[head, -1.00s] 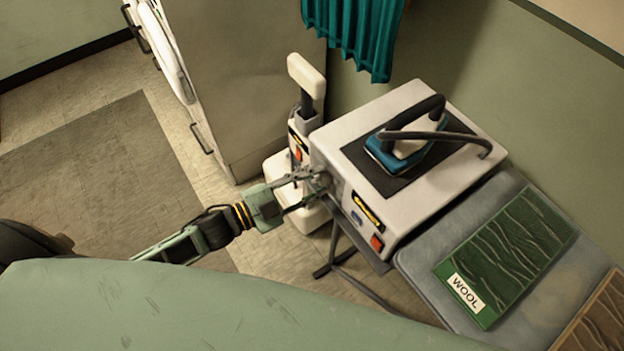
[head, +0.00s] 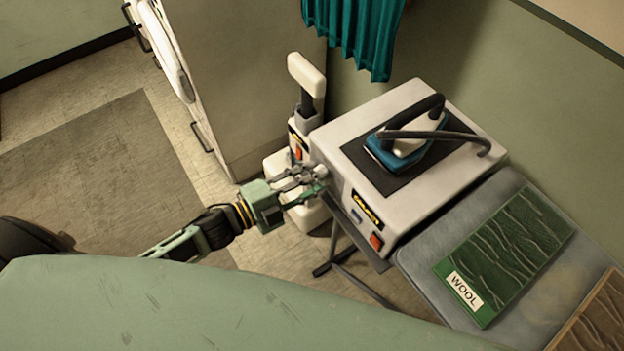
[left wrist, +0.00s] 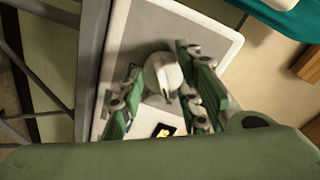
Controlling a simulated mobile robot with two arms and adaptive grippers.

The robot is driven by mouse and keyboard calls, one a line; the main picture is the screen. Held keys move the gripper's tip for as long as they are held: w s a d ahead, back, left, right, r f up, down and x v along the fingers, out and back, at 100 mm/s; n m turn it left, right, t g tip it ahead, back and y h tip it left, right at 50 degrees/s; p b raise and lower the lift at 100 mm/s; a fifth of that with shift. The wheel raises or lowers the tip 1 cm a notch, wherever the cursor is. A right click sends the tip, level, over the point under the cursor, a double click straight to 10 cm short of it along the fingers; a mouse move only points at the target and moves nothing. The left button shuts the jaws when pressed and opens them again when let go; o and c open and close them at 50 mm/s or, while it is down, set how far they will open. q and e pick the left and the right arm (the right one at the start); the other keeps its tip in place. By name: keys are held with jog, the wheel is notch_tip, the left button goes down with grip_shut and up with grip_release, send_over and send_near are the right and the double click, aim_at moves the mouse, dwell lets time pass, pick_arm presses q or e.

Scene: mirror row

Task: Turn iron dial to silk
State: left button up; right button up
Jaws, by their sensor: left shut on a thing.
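The ironing station (head: 412,175) is a white box with a dark top plate, and a teal and white iron (head: 398,150) rests on that plate. The dial (left wrist: 162,75) is a pale round knob on the station's front face. My left gripper (head: 322,180) is at the left end of that face. In the left wrist view its green-padded fingers are on both sides of the knob, shut on it. In the head view the fingers hide the dial. I cannot read the dial's setting or find a silk mark. My right gripper is not in view.
A grey board (head: 415,262) to the right carries a green cloth (head: 515,255) labelled WOOL and a brown cloth (head: 600,318). A white upright appliance (head: 307,85) stands behind my left gripper. An orange switch (head: 376,241) is on the station's front. Floor left of the gripper is clear.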

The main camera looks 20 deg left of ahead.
pick_arm(q)
jog(key=shift+s+f, duration=0.25)
jog(key=shift+f, duration=0.25)
jog(key=o, duration=1)
jog(key=shift+o, duration=0.4)
jog(key=shift+w+r, duration=0.1)
jog(key=shift+r, duration=0.1)
jog(key=v, duration=1.2)
jog(key=shift+r, duration=0.15)
